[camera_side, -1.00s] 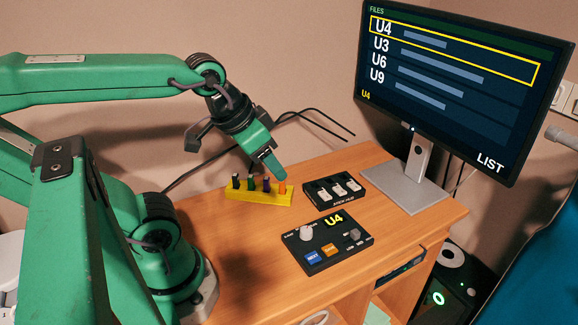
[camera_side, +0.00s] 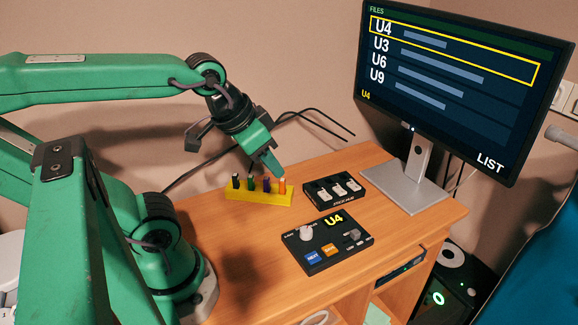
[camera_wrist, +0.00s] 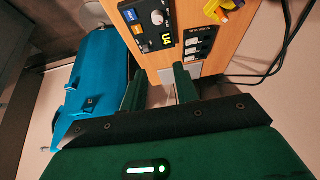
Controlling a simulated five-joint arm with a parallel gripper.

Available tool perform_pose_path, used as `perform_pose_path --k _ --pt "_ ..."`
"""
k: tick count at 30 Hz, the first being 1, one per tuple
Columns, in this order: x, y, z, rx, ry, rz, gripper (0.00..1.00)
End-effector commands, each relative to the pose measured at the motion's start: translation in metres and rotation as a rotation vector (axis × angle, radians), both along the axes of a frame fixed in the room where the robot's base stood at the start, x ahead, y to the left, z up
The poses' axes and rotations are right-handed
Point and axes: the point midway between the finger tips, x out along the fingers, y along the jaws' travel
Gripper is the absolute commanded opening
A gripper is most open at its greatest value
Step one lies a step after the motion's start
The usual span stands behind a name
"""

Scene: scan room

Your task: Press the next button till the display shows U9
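The black control box (camera_side: 322,262) lies on the desk. It has a blue button that reads NEXT (camera_side: 313,257), an orange button (camera_side: 330,249) beside it, a pale round knob (camera_side: 306,233) and a small display (camera_side: 334,219) showing U4. The box also shows in the wrist view (camera_wrist: 147,42). The monitor (camera_side: 450,85) lists U4, U3, U6 and U9, with a yellow frame around U4. My gripper (camera_side: 273,164) is above the desk, behind and left of the box, near the yellow block. In the wrist view its fingers (camera_wrist: 160,88) stand apart with nothing between them.
A yellow block (camera_side: 258,198) holding several coloured sticks stands below my gripper. A black tray with white pieces (camera_side: 334,191) lies behind the control box. The monitor stand (camera_side: 405,188) is at the back right. The desk left of the box is clear.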

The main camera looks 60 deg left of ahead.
Motion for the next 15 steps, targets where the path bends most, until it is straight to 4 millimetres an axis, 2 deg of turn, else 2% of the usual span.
perform_pose_path --k 1,4,15 --pt "0.0000 0.0000 0.0000 0.000 0.000 0.000 0.20" --pt "0.0000 0.0000 0.0000 0.000 0.000 0.000 0.01" --pt "0.0000 0.0000 0.0000 0.000 0.000 0.000 0.00"
